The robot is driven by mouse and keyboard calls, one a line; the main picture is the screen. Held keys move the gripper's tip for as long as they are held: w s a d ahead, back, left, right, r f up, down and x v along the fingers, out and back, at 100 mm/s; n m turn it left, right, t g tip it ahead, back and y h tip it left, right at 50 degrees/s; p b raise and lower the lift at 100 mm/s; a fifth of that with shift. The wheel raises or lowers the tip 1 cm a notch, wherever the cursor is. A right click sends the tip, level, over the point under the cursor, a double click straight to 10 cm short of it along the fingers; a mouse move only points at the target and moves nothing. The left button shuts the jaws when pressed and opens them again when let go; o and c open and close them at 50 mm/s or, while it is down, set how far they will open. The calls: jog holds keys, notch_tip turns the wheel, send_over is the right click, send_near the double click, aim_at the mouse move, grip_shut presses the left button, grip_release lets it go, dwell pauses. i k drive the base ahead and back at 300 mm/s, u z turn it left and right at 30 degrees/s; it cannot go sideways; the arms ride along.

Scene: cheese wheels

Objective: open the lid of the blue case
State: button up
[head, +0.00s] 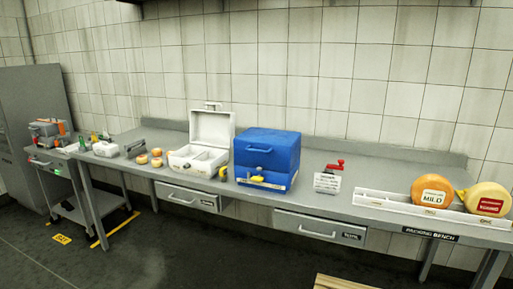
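My gripper is not in the head view.
A white case (212,128) with its lid raised stands left of the blue case. A red-handled item (334,164) and a white sign (327,183) stand to the right. Cheese wheels (433,190) sit at the right end. The floor in front is mostly clear.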

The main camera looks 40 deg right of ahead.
aim_at(267, 149)
jog(key=z, duration=0.15)
jog(key=i, duration=0.85)
